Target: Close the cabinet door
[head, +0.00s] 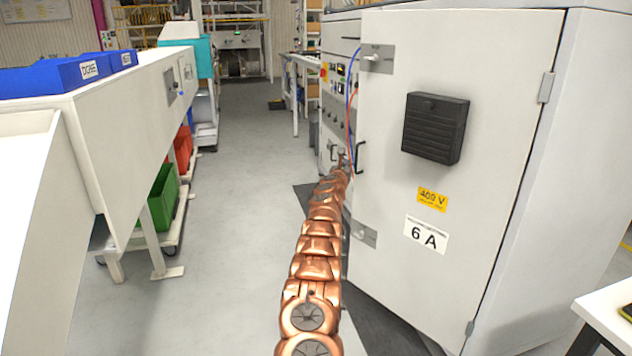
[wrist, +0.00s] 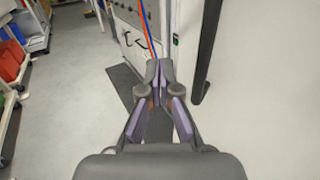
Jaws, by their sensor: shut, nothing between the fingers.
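The white cabinet door (head: 400,200) fills the right of the head view, with a black vent box, a 409 V label and a 6 A label. Its hinges are on the right edge and it looks swung out; how far is unclear. In the wrist view the door (wrist: 260,100) stands close on the right, with a long dark bar (wrist: 207,50) on it. My gripper (wrist: 158,72) is shut and empty, beside the door's free edge. In the head view my gripper (head: 341,160) is small and partly hidden by my copper-coloured arm. I cannot tell whether it touches the door.
A grey control panel (head: 335,110) with knobs and red and blue cables lies beyond the free edge. A dark mat (head: 385,325) lies on the floor. A white bench (head: 135,125) with blue bins stands left. The aisle floor (head: 235,200) between is clear.

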